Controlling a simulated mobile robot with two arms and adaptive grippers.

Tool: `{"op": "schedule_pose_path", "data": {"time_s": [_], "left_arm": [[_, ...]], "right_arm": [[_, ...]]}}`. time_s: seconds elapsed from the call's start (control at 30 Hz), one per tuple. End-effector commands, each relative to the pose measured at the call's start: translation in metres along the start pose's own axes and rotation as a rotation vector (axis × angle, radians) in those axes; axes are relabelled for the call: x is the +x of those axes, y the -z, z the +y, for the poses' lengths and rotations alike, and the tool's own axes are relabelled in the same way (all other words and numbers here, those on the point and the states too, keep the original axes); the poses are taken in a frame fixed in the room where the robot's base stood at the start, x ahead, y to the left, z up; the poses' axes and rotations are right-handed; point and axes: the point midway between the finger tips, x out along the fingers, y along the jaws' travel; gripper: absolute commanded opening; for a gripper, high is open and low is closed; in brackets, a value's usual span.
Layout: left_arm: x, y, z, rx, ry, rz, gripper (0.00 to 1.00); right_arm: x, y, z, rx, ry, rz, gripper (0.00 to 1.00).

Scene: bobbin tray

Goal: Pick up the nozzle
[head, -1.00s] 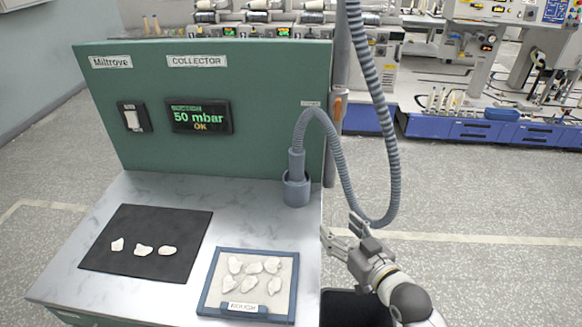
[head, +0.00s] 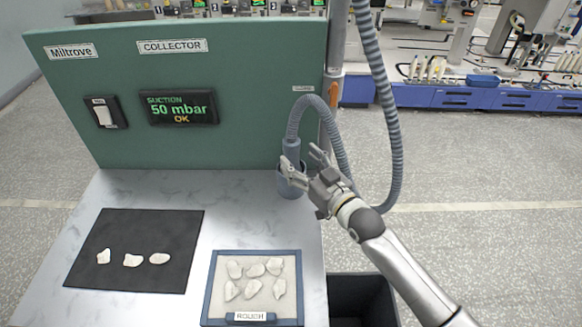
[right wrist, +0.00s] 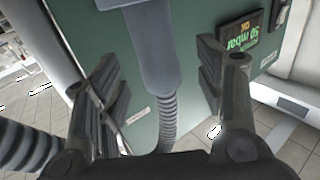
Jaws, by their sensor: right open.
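The nozzle (head: 291,148) is a grey-blue tube end on a ribbed hose, standing upright in a round holder cup (head: 287,184) at the back right of the bench. My right gripper (head: 301,160) is open close to the nozzle, its fingers at the front and right of it. In the right wrist view the nozzle (right wrist: 152,50) shows between the two spread fingers, without visible contact. My left gripper is not in view.
The ribbed hose (head: 392,130) loops up at the right behind my arm. A black mat (head: 90,275) and a blue-rimmed tray (head: 211,285), both with pale pieces, lie on the bench (head: 160,190). A dark bin (head: 365,290) stands at the right. The green collector panel (head: 240,100) rises behind.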

Motion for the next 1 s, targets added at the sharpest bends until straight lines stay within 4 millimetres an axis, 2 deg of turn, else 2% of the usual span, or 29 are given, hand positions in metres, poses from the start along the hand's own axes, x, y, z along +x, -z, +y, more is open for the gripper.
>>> {"op": "schedule_pose_path", "data": {"time_s": [0.1, 0.2, 0.43, 0.77, 1.0], "left_arm": [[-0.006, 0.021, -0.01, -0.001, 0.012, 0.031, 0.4], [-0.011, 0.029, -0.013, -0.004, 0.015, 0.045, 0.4], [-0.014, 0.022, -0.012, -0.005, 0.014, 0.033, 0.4], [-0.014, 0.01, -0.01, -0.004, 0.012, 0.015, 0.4], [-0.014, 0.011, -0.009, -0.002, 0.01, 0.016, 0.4]], "right_arm": [[0.011, 0.003, 0.001, -0.001, 0.0, 0.001, 0.63], [0.023, 0.002, 0.002, 0.0, 0.0, 0.001, 0.63], [0.045, 0.0, 0.002, 0.0, 0.0, 0.0, 0.63], [0.049, -0.001, 0.002, 0.0, 0.0, 0.001, 0.63], [0.048, -0.001, 0.002, 0.0, 0.0, 0.0, 0.34]]}}
